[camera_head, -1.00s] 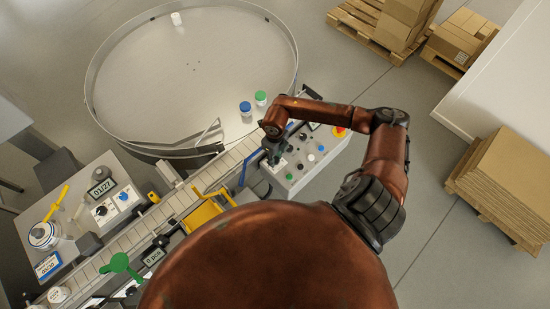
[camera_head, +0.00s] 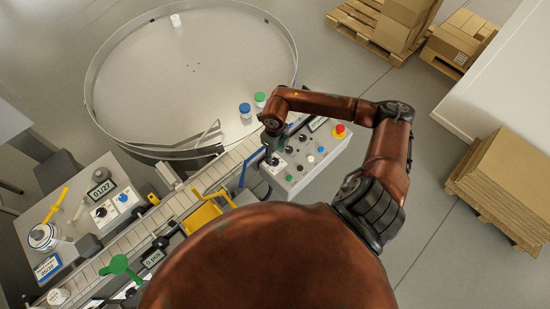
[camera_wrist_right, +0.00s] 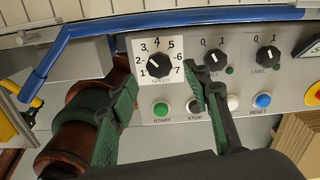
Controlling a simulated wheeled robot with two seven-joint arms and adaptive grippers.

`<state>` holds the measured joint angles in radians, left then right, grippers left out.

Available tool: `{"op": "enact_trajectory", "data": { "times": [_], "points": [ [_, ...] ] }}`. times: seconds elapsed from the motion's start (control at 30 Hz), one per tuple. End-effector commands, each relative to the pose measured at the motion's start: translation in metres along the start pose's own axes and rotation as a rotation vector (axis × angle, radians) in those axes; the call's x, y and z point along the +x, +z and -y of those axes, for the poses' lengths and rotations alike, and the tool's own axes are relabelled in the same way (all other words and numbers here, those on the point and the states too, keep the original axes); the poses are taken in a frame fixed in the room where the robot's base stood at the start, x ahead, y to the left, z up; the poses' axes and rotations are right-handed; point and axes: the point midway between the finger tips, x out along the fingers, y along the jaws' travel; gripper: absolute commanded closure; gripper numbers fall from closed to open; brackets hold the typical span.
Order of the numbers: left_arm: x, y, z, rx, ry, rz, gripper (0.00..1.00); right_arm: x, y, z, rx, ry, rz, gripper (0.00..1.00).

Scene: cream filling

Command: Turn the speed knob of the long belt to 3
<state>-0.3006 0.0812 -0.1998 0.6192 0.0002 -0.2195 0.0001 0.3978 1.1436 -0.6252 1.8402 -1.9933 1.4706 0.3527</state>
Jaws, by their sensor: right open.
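The speed knob (camera_wrist_right: 159,66) is black on a white dial plate numbered 1 to 7, on the long belt's control panel (camera_head: 316,167). Its pointer leans to the upper left, near 2; the exact mark is hard to tell. My right gripper (camera_wrist_right: 161,82) is open, with one green-padded finger left of the knob and the other right of it. The knob shows between the fingers; I cannot tell whether either touches it. In the head view, my right gripper (camera_head: 272,157) is over the panel's left end and partly hides the dial. My left gripper is not in view.
Right of the dial are two 0/1 switches (camera_wrist_right: 211,60) and a row of buttons, including green START (camera_wrist_right: 161,110) and blue RESET (camera_wrist_right: 262,100). A red emergency button (camera_head: 339,130) sits at the panel's far right. A blue rail (camera_wrist_right: 150,20) runs behind the panel.

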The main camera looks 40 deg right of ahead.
Motion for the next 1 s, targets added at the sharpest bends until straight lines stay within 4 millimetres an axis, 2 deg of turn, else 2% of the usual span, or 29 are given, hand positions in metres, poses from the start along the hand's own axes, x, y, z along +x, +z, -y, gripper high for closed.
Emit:
{"op": "enact_trajectory", "data": {
  "times": [0.03,0.2,0.4,0.57,1.0],
  "points": [
    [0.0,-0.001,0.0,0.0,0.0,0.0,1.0,-0.012,0.001,0.001,-0.003,-0.003,0.003,0.55],
    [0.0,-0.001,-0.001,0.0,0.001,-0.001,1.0,-0.045,0.0,0.001,-0.001,-0.003,0.001,0.55],
    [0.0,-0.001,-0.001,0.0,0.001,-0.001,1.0,-0.069,0.0,0.001,-0.001,-0.002,-0.001,0.55],
    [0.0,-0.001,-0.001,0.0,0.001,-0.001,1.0,-0.074,0.0,0.0,-0.001,0.0,-0.001,0.55],
    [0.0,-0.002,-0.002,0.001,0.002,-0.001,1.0,-0.074,-0.001,0.0,-0.001,0.0,-0.001,0.55]
  ]
}}
